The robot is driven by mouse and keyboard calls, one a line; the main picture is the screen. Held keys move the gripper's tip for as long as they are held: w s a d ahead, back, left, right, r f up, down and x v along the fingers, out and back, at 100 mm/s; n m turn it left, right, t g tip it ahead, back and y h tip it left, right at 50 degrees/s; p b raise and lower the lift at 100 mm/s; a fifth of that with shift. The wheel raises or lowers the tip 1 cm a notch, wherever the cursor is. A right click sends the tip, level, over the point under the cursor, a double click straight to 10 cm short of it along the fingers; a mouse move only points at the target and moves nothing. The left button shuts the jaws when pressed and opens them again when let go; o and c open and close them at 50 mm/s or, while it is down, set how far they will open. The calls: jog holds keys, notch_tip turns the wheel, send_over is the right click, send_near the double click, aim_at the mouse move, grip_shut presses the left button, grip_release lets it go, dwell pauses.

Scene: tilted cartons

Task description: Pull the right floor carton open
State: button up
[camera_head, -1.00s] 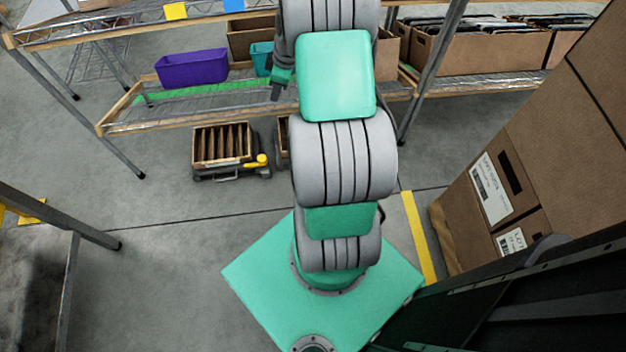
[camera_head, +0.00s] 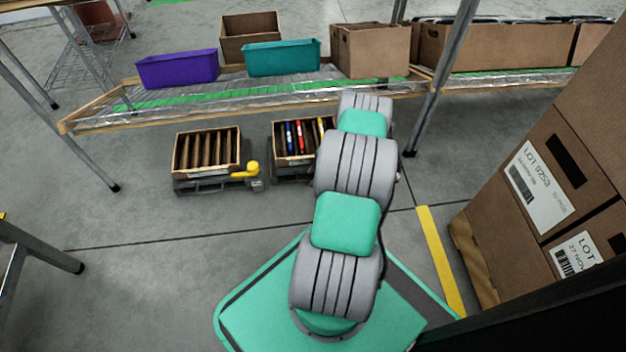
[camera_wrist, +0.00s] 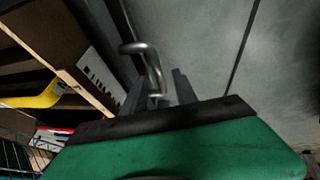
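The right floor carton (camera_head: 294,156) is an open wooden-rimmed box on a low dark base under the shelf. Blue, red and yellow items stand among its dark dividers; my arm hides its right side. In the wrist view a carton wall with a white barcode label (camera_wrist: 97,70), yellow and red contents on the left, appears to be this carton. A bent metal handle (camera_wrist: 148,62) sticks out beside it. My gripper (camera_wrist: 157,92) has its dark fingers apart, with the handle's near end between them; contact cannot be told. The head view hides my gripper behind my arm.
A left floor carton (camera_head: 180,155) with a yellow lever (camera_head: 245,170) stands beside it. The low shelf (camera_head: 110,118) above carries purple (camera_head: 178,70) and teal (camera_head: 282,58) bins and brown boxes. Tall stacked cartons (camera_head: 520,200) stand at right. Floor in front is clear.

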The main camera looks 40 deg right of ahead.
jog(key=shift+w+f, duration=0.1)
jog(key=shift+f, duration=0.05)
jog(key=shift+c, duration=0.5)
grip_shut()
dwell(0.9)
